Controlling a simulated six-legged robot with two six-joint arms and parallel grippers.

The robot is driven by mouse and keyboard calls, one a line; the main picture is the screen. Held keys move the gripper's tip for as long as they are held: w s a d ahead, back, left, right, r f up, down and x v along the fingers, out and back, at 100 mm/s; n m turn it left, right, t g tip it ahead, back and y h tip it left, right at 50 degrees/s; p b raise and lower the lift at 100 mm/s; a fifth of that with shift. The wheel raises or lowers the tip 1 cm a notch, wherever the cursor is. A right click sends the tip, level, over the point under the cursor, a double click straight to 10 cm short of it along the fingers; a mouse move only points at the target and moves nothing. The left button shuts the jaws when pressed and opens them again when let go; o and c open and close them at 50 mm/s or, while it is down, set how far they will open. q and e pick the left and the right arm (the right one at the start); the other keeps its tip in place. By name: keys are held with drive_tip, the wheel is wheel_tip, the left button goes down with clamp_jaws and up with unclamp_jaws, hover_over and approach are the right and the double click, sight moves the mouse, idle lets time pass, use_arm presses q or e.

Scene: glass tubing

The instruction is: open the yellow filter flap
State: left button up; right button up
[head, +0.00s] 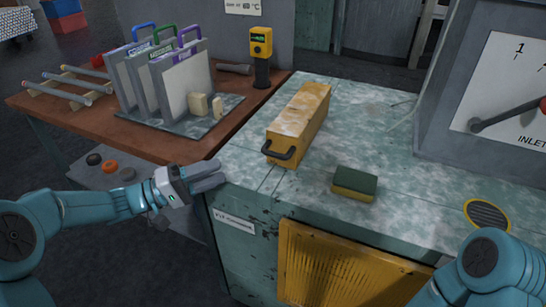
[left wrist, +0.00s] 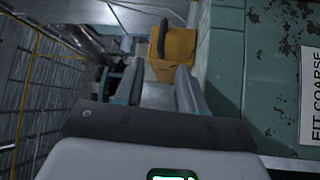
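The yellow filter flap (head: 340,268) is a ribbed panel on the front of the green cabinet, below the worktop edge. It looks flat against the front; its lower part is cut off by the picture edge and its right end is hidden by my right arm. My left gripper (head: 218,177) is at the cabinet's left front corner, up and left of the flap and apart from it. In the left wrist view its two fingers (left wrist: 158,88) are spread with nothing held between them. My right gripper is out of view; only its arm shows at the lower right.
A yellow box (head: 301,115) with a black handle stands on the worktop, also in the left wrist view (left wrist: 178,45). A green and yellow sponge (head: 354,183) lies near the front edge. A label (head: 234,222) is left of the flap. A brown table (head: 150,140) stands left.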

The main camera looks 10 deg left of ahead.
sight(274, 154)
use_arm(q)
drive_tip(key=x, duration=1.4)
drive_tip(key=shift+d+p, duration=0.35)
drive_tip(key=shift+d, duration=0.1)
clamp_jaws()
